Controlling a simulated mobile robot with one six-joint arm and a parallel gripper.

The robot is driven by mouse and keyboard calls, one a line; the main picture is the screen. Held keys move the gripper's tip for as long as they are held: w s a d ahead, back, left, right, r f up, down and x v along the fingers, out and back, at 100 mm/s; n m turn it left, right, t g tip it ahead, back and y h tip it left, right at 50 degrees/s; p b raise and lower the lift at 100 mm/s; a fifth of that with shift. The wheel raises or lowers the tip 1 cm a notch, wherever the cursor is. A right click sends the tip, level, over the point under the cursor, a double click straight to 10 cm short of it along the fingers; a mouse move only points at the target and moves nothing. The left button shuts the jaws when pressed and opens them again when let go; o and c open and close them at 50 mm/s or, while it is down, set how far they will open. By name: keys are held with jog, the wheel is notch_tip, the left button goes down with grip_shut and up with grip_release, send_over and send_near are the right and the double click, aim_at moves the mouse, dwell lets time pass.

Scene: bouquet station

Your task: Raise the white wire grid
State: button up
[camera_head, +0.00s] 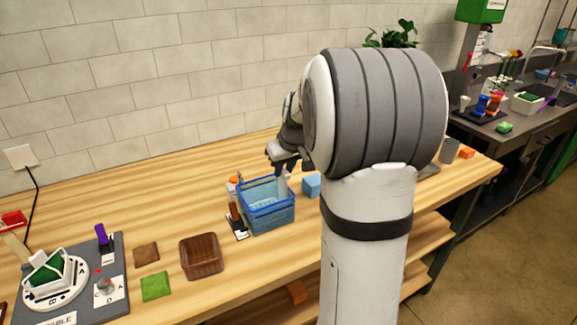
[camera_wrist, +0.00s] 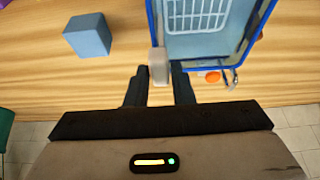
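The white wire grid (camera_wrist: 198,14) shows in the wrist view inside a blue open-topped basket (camera_head: 268,219). In the head view the basket walls mostly hide the grid. A pale upright tab (camera_wrist: 159,66) stands at the basket's edge, also in the head view (camera_head: 283,187); I cannot tell how it joins the grid. My gripper (camera_wrist: 160,72) is open, with its two dark fingers on either side of the tab and a small gap visible. In the head view my gripper (camera_head: 284,163) is at the basket's back right corner, partly hidden by my arm.
A blue cube (camera_head: 312,185) stands right of the basket. An orange-topped bottle (camera_head: 233,183) and a brown-handled tool (camera_head: 236,217) are left of it. A brown bowl (camera_head: 201,256) is nearer the front. The tiled wall (camera_head: 130,90) rises behind the wooden table (camera_head: 170,205).

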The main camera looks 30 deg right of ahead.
grip_shut()
jog(key=shift+r, duration=0.1)
notch_tip(320, 180, up, 8)
jog(key=p, duration=0.3)
jog(key=shift+f+p, duration=0.2)
jog(key=shift+p, duration=0.1)
jog(key=shift+w+r, duration=0.15)
jog(key=shift+r, duration=0.05)
